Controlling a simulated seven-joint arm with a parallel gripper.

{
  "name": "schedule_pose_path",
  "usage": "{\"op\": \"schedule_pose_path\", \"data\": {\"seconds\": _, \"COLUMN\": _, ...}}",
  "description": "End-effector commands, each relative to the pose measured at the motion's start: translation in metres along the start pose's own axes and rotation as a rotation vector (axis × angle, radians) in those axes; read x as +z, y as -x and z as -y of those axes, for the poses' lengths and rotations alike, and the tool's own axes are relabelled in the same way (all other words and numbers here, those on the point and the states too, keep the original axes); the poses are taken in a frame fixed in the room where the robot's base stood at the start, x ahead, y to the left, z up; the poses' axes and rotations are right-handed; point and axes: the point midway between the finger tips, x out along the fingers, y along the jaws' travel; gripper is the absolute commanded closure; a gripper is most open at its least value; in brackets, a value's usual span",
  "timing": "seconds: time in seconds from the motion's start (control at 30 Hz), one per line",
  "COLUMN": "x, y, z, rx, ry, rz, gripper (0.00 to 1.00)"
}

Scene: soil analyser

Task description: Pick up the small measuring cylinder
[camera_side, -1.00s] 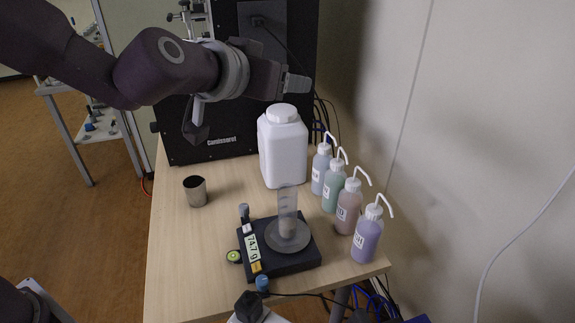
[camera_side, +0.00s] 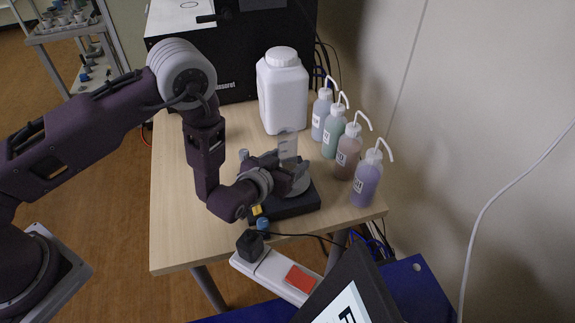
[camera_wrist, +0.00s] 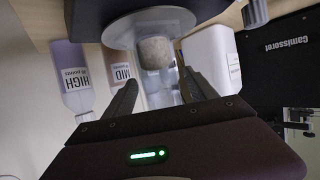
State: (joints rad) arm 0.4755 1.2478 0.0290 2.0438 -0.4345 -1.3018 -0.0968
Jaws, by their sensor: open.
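The small measuring cylinder (camera_side: 288,146) is clear and stands upright on the round pan (camera_side: 298,186) of the black scale (camera_side: 288,205). In the wrist view the cylinder (camera_wrist: 163,88) shows with a grey-brown, soil-like content near its base. My gripper (camera_side: 294,170) is low beside the scale in the side view, at the cylinder's lower part. In the wrist view my gripper (camera_wrist: 160,92) is open, with one finger on each side of the cylinder. I cannot tell whether either finger touches it. My arm hides much of the scale and its display.
A white jug (camera_side: 283,95) stands behind the scale. Several wash bottles with bent spouts, including a purple one (camera_side: 366,182), line the table's right side. A black analyser (camera_side: 232,75) stands at the back. A power strip (camera_side: 275,272) lies in front of the table (camera_side: 172,225).

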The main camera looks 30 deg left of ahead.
Motion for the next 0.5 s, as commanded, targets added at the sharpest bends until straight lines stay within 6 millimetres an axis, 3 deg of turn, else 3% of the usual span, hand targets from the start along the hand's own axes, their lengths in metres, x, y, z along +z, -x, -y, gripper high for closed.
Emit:
{"op": "schedule_pose_path", "data": {"seconds": 0.17, "x": -0.003, "y": -0.028, "z": 0.001, "rx": 0.0, "ry": -0.001, "rz": -0.001, "gripper": 0.34}}
{"op": "schedule_pose_path", "data": {"seconds": 0.4, "x": -0.003, "y": -0.031, "z": 0.001, "rx": 0.0, "ry": -0.002, "rz": 0.001, "gripper": 0.34}}
{"op": "schedule_pose_path", "data": {"seconds": 0.5, "x": -0.003, "y": -0.031, "z": 0.001, "rx": 0.0, "ry": -0.002, "rz": 0.001, "gripper": 0.54}}
